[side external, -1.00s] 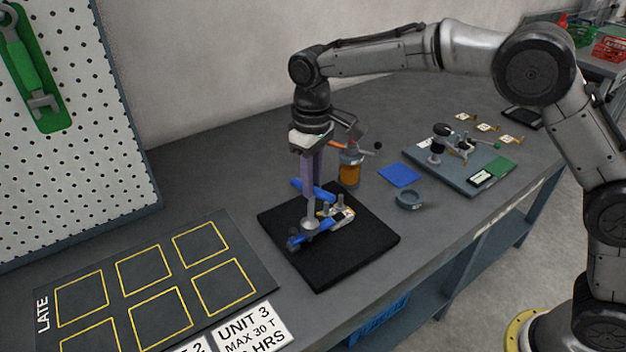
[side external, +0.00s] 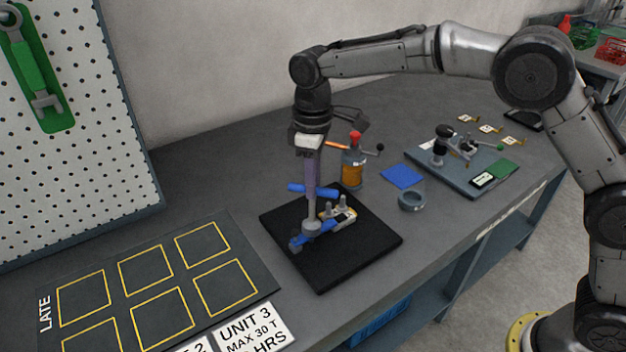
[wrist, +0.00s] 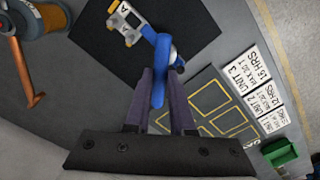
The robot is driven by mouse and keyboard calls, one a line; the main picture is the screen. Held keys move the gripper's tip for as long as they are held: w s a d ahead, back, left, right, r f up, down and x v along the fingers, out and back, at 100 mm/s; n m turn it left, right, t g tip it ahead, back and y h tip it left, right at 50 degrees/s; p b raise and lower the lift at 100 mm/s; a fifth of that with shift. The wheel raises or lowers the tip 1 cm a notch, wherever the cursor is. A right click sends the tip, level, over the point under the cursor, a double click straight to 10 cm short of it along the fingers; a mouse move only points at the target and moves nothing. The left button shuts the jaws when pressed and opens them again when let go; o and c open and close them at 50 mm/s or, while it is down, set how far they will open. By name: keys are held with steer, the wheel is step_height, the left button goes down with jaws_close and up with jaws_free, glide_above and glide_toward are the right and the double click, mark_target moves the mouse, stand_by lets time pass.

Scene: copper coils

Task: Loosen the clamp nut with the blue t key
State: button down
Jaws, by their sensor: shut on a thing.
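The blue T key stands upright over the black mat (side external: 358,253), its blue crossbar (side external: 326,191) level and its grey shaft (side external: 311,208) running down to a wide round socket. My gripper (side external: 312,184) is shut on the crossbar from above; the wrist view shows the blue bar (wrist: 158,95) between my two fingers. The socket sits over the blue arm of the clamp (side external: 325,227) and hides the clamp nut. The clamp's white and orange end with metal posts (side external: 342,214) lies right of the socket; it also shows in the wrist view (wrist: 127,22).
An orange and grey canister (side external: 353,170) with a red top and side lever stands behind the mat. A grey ring (side external: 412,201), a blue pad (side external: 402,175) and a fixture plate (side external: 480,180) lie right. A yellow-marked board (side external: 250,277) lies left.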

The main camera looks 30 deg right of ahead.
steer(key=shift+w+n, duration=0.1)
steer(key=shift+n, duration=0.5)
steer(key=shift+d+m, duration=0.1)
steer(key=shift+m, duration=0.5)
